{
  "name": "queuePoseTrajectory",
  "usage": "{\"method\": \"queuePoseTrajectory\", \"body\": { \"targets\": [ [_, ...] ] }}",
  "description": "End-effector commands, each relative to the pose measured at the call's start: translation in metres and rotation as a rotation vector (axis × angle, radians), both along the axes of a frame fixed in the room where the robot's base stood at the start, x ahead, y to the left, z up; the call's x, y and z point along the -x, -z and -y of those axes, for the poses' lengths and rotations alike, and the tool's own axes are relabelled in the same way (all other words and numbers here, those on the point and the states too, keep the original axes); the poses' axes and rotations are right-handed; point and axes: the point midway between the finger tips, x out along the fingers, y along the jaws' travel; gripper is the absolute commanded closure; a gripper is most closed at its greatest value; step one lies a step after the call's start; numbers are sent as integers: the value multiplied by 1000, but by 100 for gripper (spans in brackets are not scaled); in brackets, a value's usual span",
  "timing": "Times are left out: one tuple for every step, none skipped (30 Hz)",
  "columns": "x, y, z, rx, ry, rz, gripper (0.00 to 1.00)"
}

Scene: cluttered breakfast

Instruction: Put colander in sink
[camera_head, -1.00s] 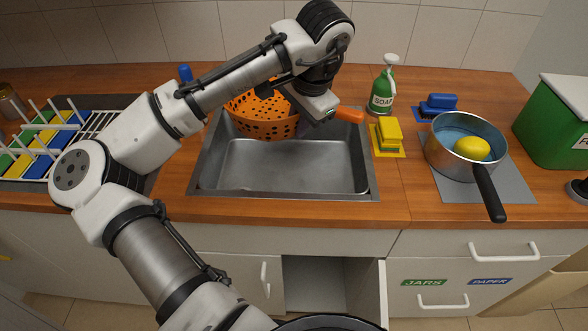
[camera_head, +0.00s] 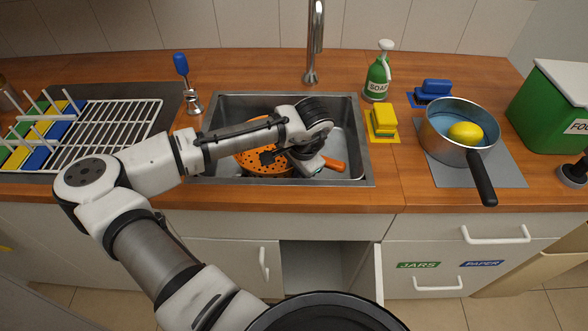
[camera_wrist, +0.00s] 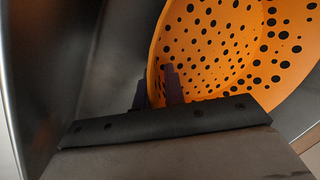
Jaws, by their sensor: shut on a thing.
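The orange colander (camera_head: 257,159) with dark holes is down inside the steel sink basin (camera_head: 226,108), partly hidden behind my arm in the head view. Its orange handle (camera_head: 334,164) sticks out to the right of my gripper (camera_head: 300,165). In the wrist view the colander (camera_wrist: 235,50) fills the upper right and looks tilted. My gripper (camera_wrist: 160,90) is shut on the colander's rim there, with the grey sink wall to the left. Whether the colander touches the basin floor is hidden.
A faucet (camera_head: 313,45) stands behind the sink. A dish rack (camera_head: 112,125) is on the left.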

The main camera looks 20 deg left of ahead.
Motion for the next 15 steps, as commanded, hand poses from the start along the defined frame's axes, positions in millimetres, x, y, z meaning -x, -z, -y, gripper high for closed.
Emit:
{"method": "queuePoseTrajectory", "body": {
  "targets": [
    [0, 3, 0, -1, 0, 1, 100],
    [0, 5, 0, -1, 0, 1, 100],
    [0, 5, 0, -1, 0, 1, 100],
    [0, 5, 0, -1, 0, 1, 100],
    [0, 5, 0, -1, 0, 1, 100],
    [0, 5, 0, -1, 0, 1, 100],
    [0, 5, 0, -1, 0, 1, 100],
    [0, 5, 0, -1, 0, 1, 100],
    [0, 5, 0, -1, 0, 1, 100],
    [0, 6, 0, -1, 0, 1, 100],
    [0, 7, 0, 0, 0, 0, 100],
    [0, 8, 0, 1, 0, 1, 100],
    [0, 8, 0, 0, 0, 0, 88],
    [0, 8, 0, 0, 0, 0, 84],
    [0, 8, 0, 0, 0, 0, 78]
  ]
}}
